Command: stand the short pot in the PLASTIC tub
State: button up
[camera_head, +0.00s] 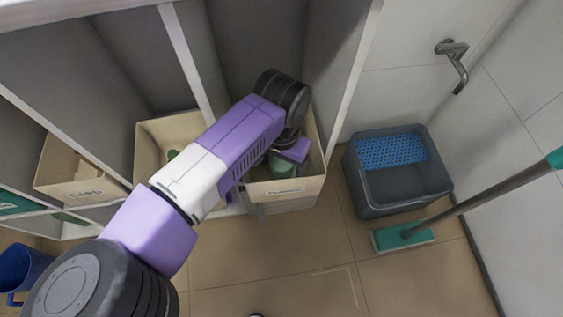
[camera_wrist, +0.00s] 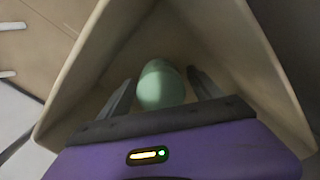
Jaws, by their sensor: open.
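A pale green rounded pot (camera_wrist: 160,84) is inside the right-hand cream tub, between my open fingers in the wrist view. It also shows partly in the head view (camera_head: 282,167), below my gripper (camera_head: 292,152). Both fingers in the wrist view (camera_wrist: 160,76) stand apart, with a visible gap on each side of the pot. The tub (camera_head: 303,186) has a front label too small to read surely; its walls surround my gripper in the wrist view (camera_wrist: 255,60). Whether the pot rests flat on the tub floor is hard to tell.
Another cream tub (camera_head: 150,150) with something green stands in the middle bay, partly behind my arm. A third tub (camera_head: 60,182) is at left. Upright shelf dividers flank the bays. A grey mop bucket (camera_head: 400,190) and green mop (camera_head: 403,237) stand on the floor at right.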

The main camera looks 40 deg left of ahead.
notch_tip(320, 180, up, 12)
jog(key=p, duration=0.4)
jog(key=shift+f+p, duration=0.1)
jog(key=shift+p, duration=0.25)
